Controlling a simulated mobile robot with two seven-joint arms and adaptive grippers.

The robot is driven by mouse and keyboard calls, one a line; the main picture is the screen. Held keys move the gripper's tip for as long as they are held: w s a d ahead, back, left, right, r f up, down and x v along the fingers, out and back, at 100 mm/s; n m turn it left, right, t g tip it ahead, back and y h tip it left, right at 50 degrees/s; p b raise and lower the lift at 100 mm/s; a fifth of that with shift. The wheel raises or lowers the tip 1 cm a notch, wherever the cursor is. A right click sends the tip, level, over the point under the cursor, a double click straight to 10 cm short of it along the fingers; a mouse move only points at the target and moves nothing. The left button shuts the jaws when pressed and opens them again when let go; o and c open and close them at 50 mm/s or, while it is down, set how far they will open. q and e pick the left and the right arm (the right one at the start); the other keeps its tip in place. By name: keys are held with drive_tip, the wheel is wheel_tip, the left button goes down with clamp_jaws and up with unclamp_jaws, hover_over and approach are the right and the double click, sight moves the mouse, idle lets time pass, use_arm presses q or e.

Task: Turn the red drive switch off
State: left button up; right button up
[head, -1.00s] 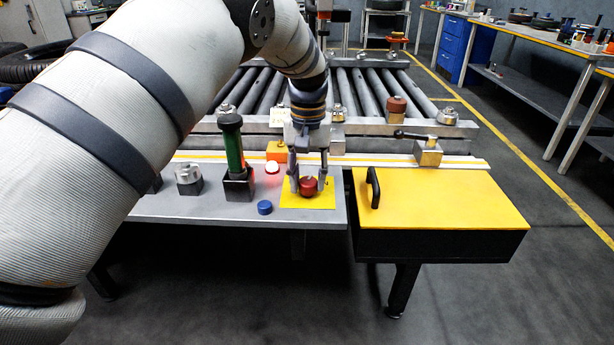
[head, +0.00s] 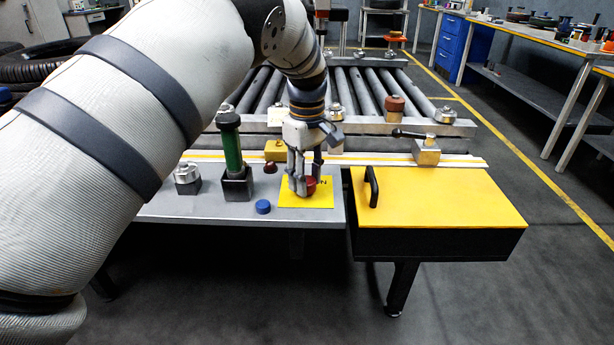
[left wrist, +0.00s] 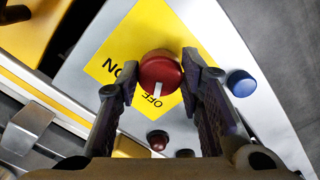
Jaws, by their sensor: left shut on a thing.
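The red drive switch (head: 311,185) is a round knob on a yellow plate (head: 324,201) on the grey panel. In the left wrist view the red knob (left wrist: 160,68) has a white pointer aimed at the word OFF; ON is printed to the left. My left gripper (head: 303,188) reaches down from above, its two fingers on opposite sides of the knob, shut on it. In the head view the fingers partly hide the knob. A small dome lamp (head: 270,168) beside the plate is dark red and unlit. My right gripper is not in view.
A blue button (head: 263,207) sits left of the plate, with a green-handled post (head: 233,155) further left. A yellow-topped box (head: 440,196) with a black handle stands to the right. The roller conveyor (head: 350,95) lies behind.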

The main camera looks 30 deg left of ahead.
use_arm(q)
drive_tip(key=shift+n, duration=1)
drive_tip(key=o, duration=1.2)
drive_tip(key=shift+c, duration=0.2)
wheel_tip(320, 180, up, 12)
